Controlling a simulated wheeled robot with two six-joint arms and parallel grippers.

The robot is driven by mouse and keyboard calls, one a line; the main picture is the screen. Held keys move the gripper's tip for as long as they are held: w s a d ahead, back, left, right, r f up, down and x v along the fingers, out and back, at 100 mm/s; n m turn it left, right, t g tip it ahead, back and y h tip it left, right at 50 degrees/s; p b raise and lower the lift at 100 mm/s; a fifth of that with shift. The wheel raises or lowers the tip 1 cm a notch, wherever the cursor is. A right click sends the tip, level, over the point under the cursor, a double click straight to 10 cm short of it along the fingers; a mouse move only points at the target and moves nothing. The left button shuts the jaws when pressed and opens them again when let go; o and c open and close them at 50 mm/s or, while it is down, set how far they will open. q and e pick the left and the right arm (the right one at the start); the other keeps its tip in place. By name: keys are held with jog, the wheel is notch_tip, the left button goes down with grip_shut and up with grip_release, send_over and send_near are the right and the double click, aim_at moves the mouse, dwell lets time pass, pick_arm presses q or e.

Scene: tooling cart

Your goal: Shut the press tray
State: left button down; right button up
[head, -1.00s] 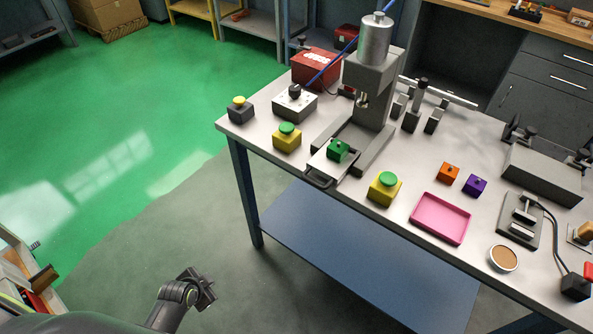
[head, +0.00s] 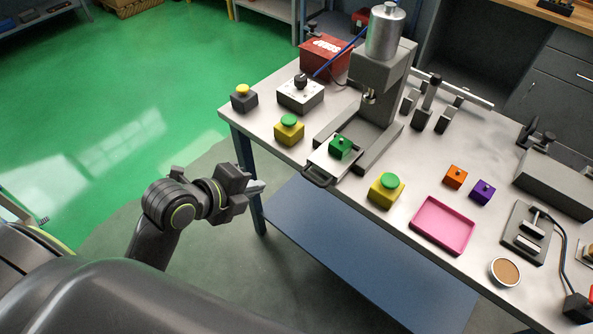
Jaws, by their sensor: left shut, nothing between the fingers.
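The press (head: 370,85) stands on the grey workbench with a silver cylinder on top. Its tray (head: 327,161) sticks out of the press base toward the bench's front edge, with a dark handle (head: 318,176) at its front end. A green block (head: 340,147) with a small knob sits on the tray. My left gripper (head: 258,187) is shut and empty. In the picture it is left of the tray handle and a little lower, apart from it, near the bench's front left leg. My right gripper is not in view.
Two yellow boxes with green buttons, left (head: 289,130) and right (head: 386,190), flank the tray. A pink tray (head: 442,225), an orange block (head: 455,176) and a purple block (head: 482,192) lie to the right. A switch box (head: 300,94) stands behind left. The floor left of the bench is clear.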

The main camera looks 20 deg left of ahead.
aim_at(323, 149)
pick_arm(q)
jog(key=w+r+p+x, duration=0.1)
jog(key=p+x, duration=0.1)
jog(key=x, duration=1.1)
jog(key=shift+d+r, duration=0.2)
jog(key=shift+d, duration=0.05)
jog(key=shift+w, duration=0.1)
jog(key=w+d, duration=0.1)
jog(key=w, duration=0.2)
jog(key=w+d+b, duration=0.1)
jog(key=w, duration=0.2)
jog(key=w+d+b, duration=0.1)
jog(key=w, duration=0.3)
jog(key=shift+d+f, duration=0.1)
jog(key=shift+d, duration=0.25)
jog(key=shift+w+d, duration=0.15)
jog(key=shift+w, duration=0.4)
